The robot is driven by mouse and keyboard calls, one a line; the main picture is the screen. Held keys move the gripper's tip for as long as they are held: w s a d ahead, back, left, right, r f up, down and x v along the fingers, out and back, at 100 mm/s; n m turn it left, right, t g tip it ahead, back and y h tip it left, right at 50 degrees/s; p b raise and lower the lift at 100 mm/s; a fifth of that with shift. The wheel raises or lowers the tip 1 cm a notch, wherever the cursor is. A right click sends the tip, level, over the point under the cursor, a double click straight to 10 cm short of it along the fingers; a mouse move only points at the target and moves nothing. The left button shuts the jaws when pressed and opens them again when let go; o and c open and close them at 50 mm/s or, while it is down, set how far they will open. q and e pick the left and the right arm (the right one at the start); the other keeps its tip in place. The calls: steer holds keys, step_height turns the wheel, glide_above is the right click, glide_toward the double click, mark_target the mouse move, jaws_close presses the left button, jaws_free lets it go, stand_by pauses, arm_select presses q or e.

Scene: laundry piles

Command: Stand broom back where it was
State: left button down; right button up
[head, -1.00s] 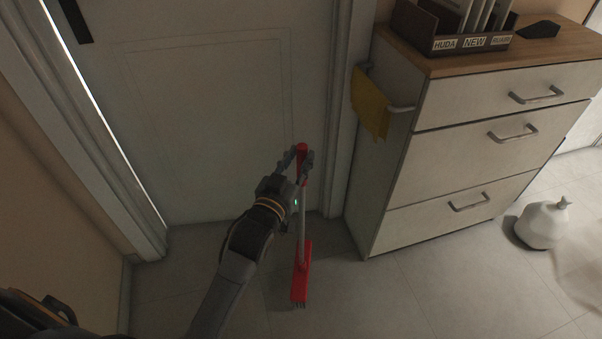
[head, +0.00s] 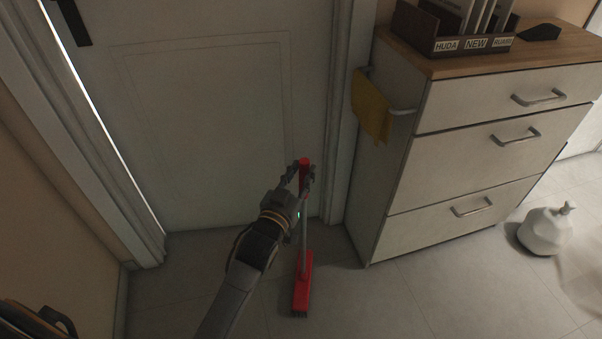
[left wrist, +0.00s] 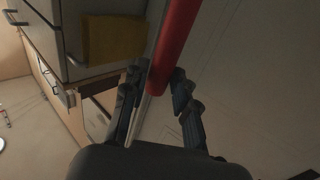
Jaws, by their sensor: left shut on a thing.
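The broom has a red grip, a grey shaft and a red head (head: 302,282) with dark bristles. In the head view it stands nearly upright in front of the door, its head low at the floor; I cannot tell whether the bristles touch it. My left gripper (head: 300,178) is shut on the broom just below the top of its red grip. In the left wrist view the red handle (left wrist: 176,40) runs between the two fingers of my left gripper (left wrist: 158,92). My right gripper is not in view.
A white drawer cabinet (head: 470,150) with a wooden top stands to the right, with a yellow cloth (head: 370,105) on its side rail. The closed door (head: 210,120) is behind the broom.

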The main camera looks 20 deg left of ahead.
arm_select(q)
steer(key=c, duration=1)
jaws_free()
steer(key=shift+f, duration=0.1)
steer(key=shift+c, duration=0.2)
steer(key=shift+s, duration=0.15)
steer(key=s+a+p, duration=0.1)
steer(key=s+p, duration=0.1)
steer(key=s, duration=1)
steer(key=s+a+f+g+y, duration=0.1)
steer(key=s+f+g, duration=0.25)
steer(key=f, duration=0.25)
steer(key=s+f+g, duration=0.3)
steer(key=f+g, duration=0.2)
steer(key=f, duration=0.2)
steer(key=s+a+f+m+g, duration=0.1)
steer(key=s+f+g, duration=0.4)
steer(key=s, duration=0.6)
steer(key=shift+s+f+g, duration=0.2)
steer(key=shift+f+g, duration=0.2)
steer(key=shift+g, duration=0.35)
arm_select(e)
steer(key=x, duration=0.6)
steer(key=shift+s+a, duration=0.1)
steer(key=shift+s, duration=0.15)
